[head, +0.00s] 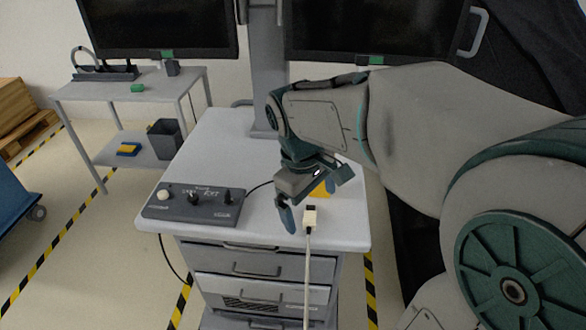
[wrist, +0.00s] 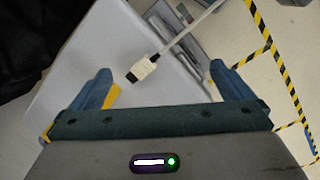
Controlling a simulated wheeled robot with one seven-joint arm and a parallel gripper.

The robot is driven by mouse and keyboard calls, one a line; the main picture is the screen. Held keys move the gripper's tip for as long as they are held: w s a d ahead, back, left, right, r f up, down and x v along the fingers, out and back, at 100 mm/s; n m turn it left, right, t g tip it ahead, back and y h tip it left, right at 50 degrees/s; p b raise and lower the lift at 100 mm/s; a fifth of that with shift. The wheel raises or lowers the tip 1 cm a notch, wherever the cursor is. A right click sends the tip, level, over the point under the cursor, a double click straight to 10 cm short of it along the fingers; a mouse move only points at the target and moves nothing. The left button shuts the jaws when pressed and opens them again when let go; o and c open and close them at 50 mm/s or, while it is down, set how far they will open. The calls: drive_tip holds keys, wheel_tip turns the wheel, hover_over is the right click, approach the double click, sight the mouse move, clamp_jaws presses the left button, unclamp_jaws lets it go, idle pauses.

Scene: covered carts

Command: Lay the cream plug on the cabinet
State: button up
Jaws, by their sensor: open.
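The cream plug (head: 310,219) appears to lie on the light grey top of the cabinet (head: 225,150), near its front edge. Its pale cable runs over the edge and down past the drawers. The plug also shows in the wrist view (wrist: 142,70), ahead of the space between my fingers, with its cable running up and right. My gripper (head: 314,199) is open and empty, just above and behind the plug in the head view. Its two fingers are wide apart in the wrist view (wrist: 160,72). I see no contact with the plug.
A dark control box (head: 194,203) with knobs sits at the cabinet's front left, with a black cable. Monitors hang behind. A side cart (head: 130,86) stands left. The top's back left is clear.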

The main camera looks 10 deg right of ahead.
drive_tip(key=w+a+n+g+h, duration=0.1)
drive_tip(key=w+a+n, duration=0.1)
drive_tip(key=w+n, duration=0.2)
drive_tip(key=w+a+n+h, duration=0.1)
drive_tip(key=w+a+n, duration=0.1)
drive_tip(key=w+n, duration=0.15)
approach(310, 217)
wheel_tip(310, 217, down, 3)
drive_tip(key=shift+w+d+r+h, duration=0.1)
drive_tip(key=shift+d+h, duration=0.05)
drive_tip(key=shift+h, duration=0.15)
drive_tip(key=shift+p+x, duration=0.4)
drive_tip(key=shift+x, duration=2.45)
drive_tip(key=c, duration=1)
drive_tip(key=shift+c, duration=0.2)
